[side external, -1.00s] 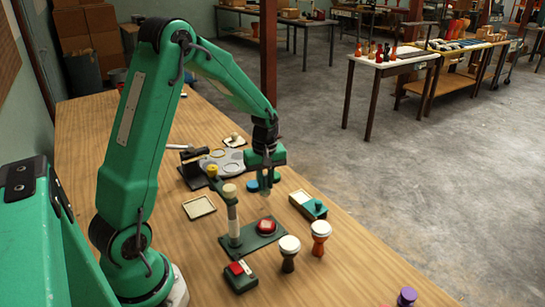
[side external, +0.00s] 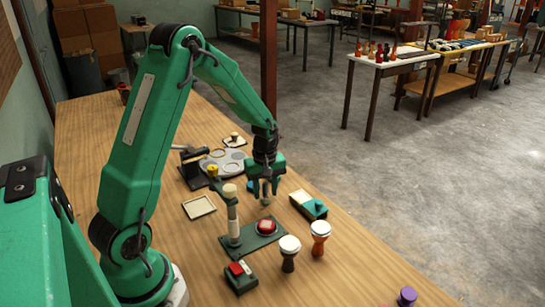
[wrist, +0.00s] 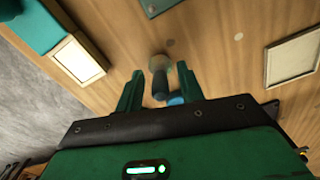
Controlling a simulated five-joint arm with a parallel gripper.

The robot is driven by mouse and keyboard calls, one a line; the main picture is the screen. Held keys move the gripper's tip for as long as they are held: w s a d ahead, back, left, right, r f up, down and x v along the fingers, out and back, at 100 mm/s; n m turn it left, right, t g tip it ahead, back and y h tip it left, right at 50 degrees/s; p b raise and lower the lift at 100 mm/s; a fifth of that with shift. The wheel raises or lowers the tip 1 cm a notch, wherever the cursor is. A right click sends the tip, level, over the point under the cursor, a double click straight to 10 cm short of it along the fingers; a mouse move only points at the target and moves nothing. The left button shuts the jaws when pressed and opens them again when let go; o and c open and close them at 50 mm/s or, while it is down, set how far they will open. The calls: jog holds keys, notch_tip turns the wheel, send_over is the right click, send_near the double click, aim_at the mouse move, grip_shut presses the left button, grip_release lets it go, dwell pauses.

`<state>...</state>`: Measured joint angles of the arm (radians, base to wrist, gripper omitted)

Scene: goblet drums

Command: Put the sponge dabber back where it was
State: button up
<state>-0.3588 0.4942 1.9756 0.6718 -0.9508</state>
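The sponge dabber (wrist: 160,66) shows in the wrist view as a dark upright handle with a pale round end beyond it. It stands between the two fingers of my gripper (wrist: 159,92), with a gap on each side. My gripper is open around the handle and points down. Whether that end rests on the table is hard to tell.
A teal-topped box (side external: 308,205) is to the right. A grey palette (side external: 222,163) is behind, and a square tray (side external: 198,207) lies left on bare wood.

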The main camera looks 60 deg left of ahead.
aim_at(265, 183)
jog(key=shift+r, duration=0.1)
notch_tip(265, 183, up, 12)
dwell(0.8)
jog(key=shift+r, duration=0.1)
dwell(0.4)
jog(key=s+d+r+m+t, duration=0.2)
jog(key=s+d+r+m, duration=0.3)
jog(key=s+d+m, duration=0.2)
jog(key=s+d+r+m+t, duration=0.3)
jog(key=s+d+r+m, duration=0.2)
jog(key=s, duration=0.5)
jog(key=d+m, duration=0.2)
jog(key=m, duration=0.1)
jog(key=shift+d+t, duration=0.3)
jog(key=shift+d, duration=0.1)
jog(key=shift+o, duration=0.3)
